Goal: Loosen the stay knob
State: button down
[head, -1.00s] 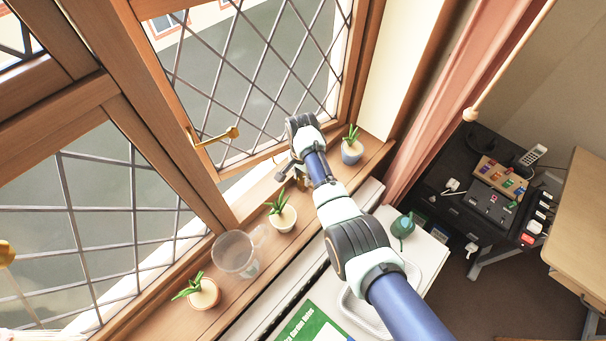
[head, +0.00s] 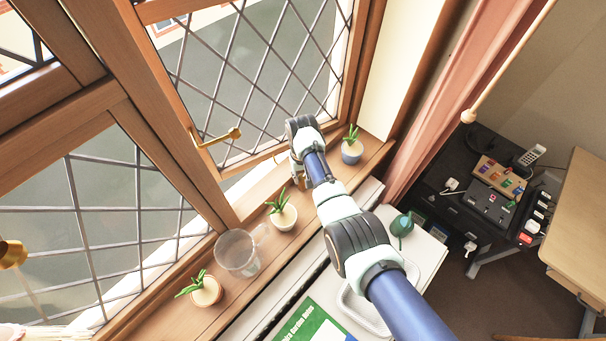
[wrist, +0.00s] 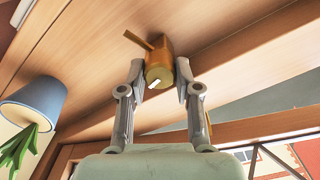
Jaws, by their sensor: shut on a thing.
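The stay knob (wrist: 159,64) is a brass cylinder with a white mark on its end face. In the wrist view it sits between the two grey fingers of my gripper (wrist: 159,78), which is shut on it. A thin brass arm (wrist: 137,40) sticks out beside the knob, against the wood. In the head view my gripper (head: 298,180) is down at the window sill (head: 245,205), by the foot of the right-hand leaded window (head: 250,80). My arm hides most of the gripper and the knob there.
A plant in a blue pot (head: 352,152) stands close beyond my gripper; it also shows in the wrist view (wrist: 30,103). A plant in a cream pot (head: 283,217), a clear glass mug (head: 237,253) and another potted plant (head: 206,292) line the sill nearer. A brass window handle (head: 217,138) sticks out.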

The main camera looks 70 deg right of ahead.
aim_at(302, 177)
jog(key=n, duration=0.5)
jog(key=shift+r+n, duration=0.15)
jog(key=shift+n, duration=0.15)
jog(key=n, duration=0.4)
jog(key=shift+n+p, duration=0.4)
jog(key=c, duration=0.8)
grip_release()
notch_tip(302, 177, up, 12)
jog(key=shift+a, duration=0.1)
